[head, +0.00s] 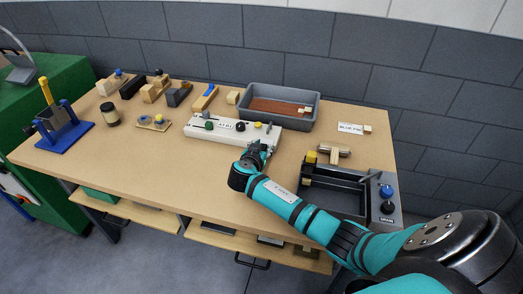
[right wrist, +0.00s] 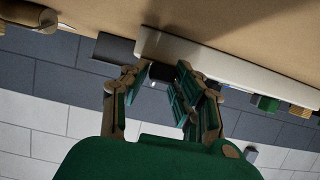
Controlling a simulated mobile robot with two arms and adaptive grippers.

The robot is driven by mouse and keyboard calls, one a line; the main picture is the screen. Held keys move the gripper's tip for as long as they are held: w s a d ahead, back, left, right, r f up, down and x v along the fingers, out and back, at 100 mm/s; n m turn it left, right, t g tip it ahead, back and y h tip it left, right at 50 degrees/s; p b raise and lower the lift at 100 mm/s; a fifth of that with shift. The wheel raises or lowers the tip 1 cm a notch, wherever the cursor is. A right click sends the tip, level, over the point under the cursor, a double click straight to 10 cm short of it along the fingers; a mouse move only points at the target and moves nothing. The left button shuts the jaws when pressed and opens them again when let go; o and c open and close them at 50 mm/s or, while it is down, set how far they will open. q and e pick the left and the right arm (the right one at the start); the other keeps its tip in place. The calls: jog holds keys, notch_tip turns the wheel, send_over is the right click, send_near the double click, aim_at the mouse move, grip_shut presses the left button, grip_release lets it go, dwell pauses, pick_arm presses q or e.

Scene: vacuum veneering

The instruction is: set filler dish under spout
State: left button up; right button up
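I cannot tell for sure which thing is the filler dish. A small wooden board (head: 153,123) with a round grey piece and a yellowish piece lies on the left of the table in the head view. No clear spout is made out; a white panel (head: 233,136) with green, black and yellow knobs lies mid-table. My right gripper (head: 258,149) is at this panel's front edge. In the right wrist view its fingers (right wrist: 165,85) are spread, with a gap between them. A dark block (right wrist: 184,71) shows near one finger; contact is unclear. My left gripper is not in view.
A blue stand (head: 62,128) with a yellow handle and a dark jar (head: 110,114) stand at left. A grey tray (head: 312,104) is at the back. A black frame (head: 377,172) with knobs is at right. The table's front left (head: 150,170) is clear.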

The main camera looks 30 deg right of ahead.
jog(key=o, duration=0.3)
jog(key=v, duration=1.2)
